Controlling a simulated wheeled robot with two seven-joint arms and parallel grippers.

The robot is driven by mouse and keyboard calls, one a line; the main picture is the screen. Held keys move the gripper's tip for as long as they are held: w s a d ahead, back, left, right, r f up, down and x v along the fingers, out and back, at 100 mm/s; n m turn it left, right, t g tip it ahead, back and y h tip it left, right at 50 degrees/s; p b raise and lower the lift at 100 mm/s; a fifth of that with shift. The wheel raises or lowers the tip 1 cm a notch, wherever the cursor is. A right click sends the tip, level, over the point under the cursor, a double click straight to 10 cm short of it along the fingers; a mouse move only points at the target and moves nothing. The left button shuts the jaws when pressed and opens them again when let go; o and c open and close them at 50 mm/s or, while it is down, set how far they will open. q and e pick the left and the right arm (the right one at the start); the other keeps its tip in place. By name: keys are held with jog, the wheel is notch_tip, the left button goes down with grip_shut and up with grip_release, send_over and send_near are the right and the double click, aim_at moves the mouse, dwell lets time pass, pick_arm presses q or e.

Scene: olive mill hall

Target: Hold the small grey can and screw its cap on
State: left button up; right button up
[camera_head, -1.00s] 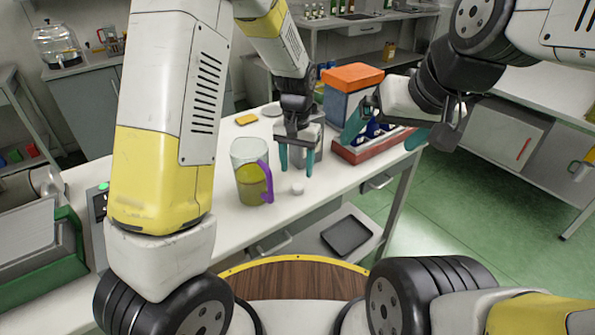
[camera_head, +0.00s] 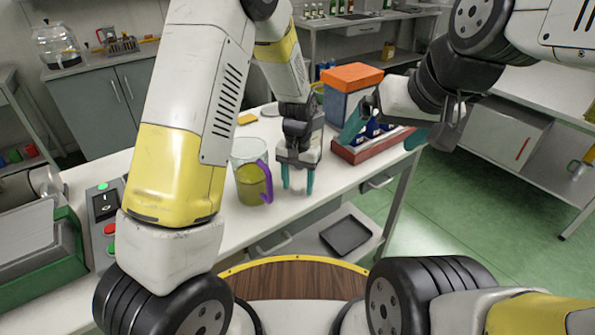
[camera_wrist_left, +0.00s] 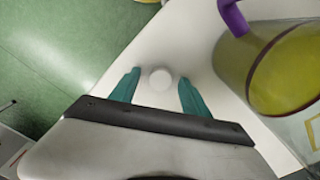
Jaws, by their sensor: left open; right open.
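My left gripper (camera_head: 297,187) is open and points down over the white table, right of the jug. In the left wrist view a small white round cap (camera_wrist_left: 159,80) lies on the table between the tips of the open left gripper (camera_wrist_left: 160,76), with a gap on each side.
A clear jug with yellow-green liquid and a purple handle (camera_head: 252,184) stands just left of my left gripper. A red crate (camera_head: 372,149) with dark blue items and an orange-topped box (camera_head: 352,78) stand at the right. A yellow sponge-like block (camera_head: 247,119) lies behind.

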aim_at(298, 188)
pick_arm(q)
grip_shut()
jog(key=shift+r, duration=0.1)
jog(key=shift+r, duration=0.45)
jog(key=r, duration=0.2)
jog(key=shift+s+r, duration=0.35)
jog(key=s+r, duration=0.1)
jog(key=s, duration=1.4)
jog(key=shift+s+d+r, duration=0.15)
jog(key=shift+d, duration=0.2)
